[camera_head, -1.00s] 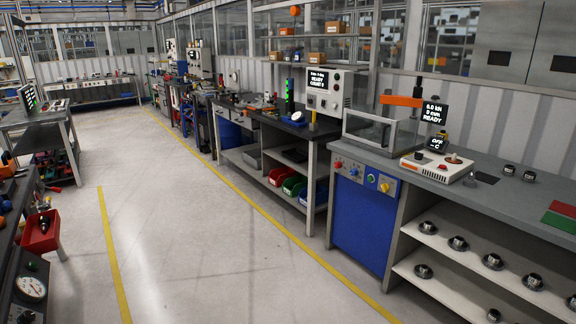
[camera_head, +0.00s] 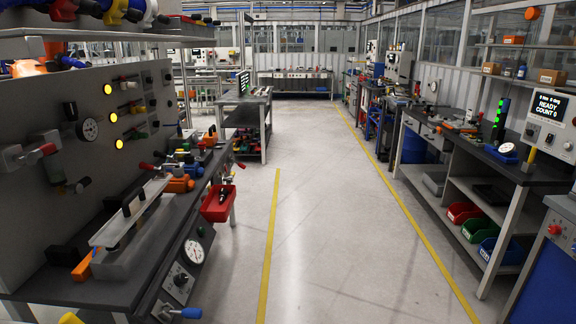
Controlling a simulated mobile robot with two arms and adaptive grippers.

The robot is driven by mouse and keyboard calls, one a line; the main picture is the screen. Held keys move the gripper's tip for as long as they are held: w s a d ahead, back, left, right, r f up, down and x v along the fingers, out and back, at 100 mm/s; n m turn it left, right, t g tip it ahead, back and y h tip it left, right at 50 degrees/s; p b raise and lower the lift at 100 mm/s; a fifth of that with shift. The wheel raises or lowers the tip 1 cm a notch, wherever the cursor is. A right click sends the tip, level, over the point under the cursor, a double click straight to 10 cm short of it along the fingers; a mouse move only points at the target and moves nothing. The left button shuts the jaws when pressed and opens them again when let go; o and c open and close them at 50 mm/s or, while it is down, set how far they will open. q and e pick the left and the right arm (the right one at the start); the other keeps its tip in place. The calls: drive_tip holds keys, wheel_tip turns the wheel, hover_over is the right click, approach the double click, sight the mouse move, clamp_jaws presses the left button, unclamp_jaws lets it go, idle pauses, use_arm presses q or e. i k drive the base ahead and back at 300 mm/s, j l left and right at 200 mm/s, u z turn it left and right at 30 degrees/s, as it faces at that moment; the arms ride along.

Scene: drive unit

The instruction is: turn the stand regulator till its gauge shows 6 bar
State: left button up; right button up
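A test stand with a grey upright panel (camera_head: 130,95) and a dark bench top stands at the left. A round white-faced gauge (camera_head: 194,251) sits on the bench's front face, with a dark round knob (camera_head: 181,279) below it. I cannot tell for sure which knob is the stand regulator, and both needles are too small to read. A blue-handled lever (camera_head: 188,313) sticks out at the bottom of the front face. Neither of my grippers is in view.
A red bin (camera_head: 218,204) hangs at the stand's front edge. A clear grey aisle (camera_head: 310,230) with yellow lines runs between the stand and the benches on the right. A workbench (camera_head: 478,160) with coloured bins below lines the right side.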

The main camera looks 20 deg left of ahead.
sight(70, 109)
drive_tip(key=i+u, duration=0.3)
drive_tip(key=u, duration=0.15)
drive_tip(key=i+u, duration=0.45)
drive_tip(key=i+l+u, duration=0.15)
drive_tip(key=u, duration=0.3)
drive_tip(key=i+l+u, duration=0.25)
drive_tip(key=u, duration=0.2)
drive_tip(key=i+l+u, duration=0.3)
drive_tip(key=u, duration=0.15)
drive_tip(key=i+l+u, duration=0.1)
drive_tip(key=l+u, duration=0.35)
